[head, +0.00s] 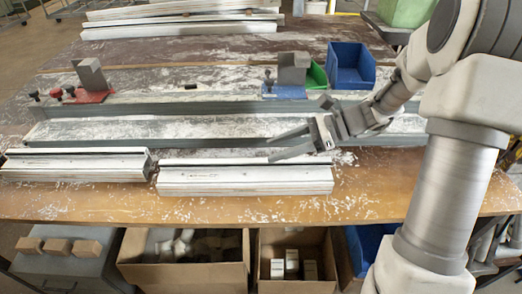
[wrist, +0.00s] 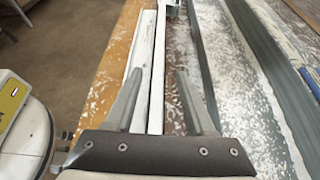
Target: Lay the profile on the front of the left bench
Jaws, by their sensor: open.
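Two white profiles lie end to end along the front of the wooden bench (head: 370,190). The left profile (head: 75,167) is a little apart from the right profile (head: 245,180). My gripper (head: 273,149) is open and empty, over the back edge of the right profile. In the wrist view, my gripper (wrist: 160,85) has a finger on each side of a white strip (wrist: 157,75) that runs away lengthwise. I cannot tell whether either finger touches it. Nothing is held.
Long grey rails (head: 190,108) run behind the profiles. A red clamp (head: 88,93) and a blue clamp (head: 285,88) stand there with grey blocks. A blue bin (head: 350,68) and green bin (head: 316,78) sit behind. More profiles (head: 180,20) are stacked at the back. Cardboard boxes (head: 185,275) stand below.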

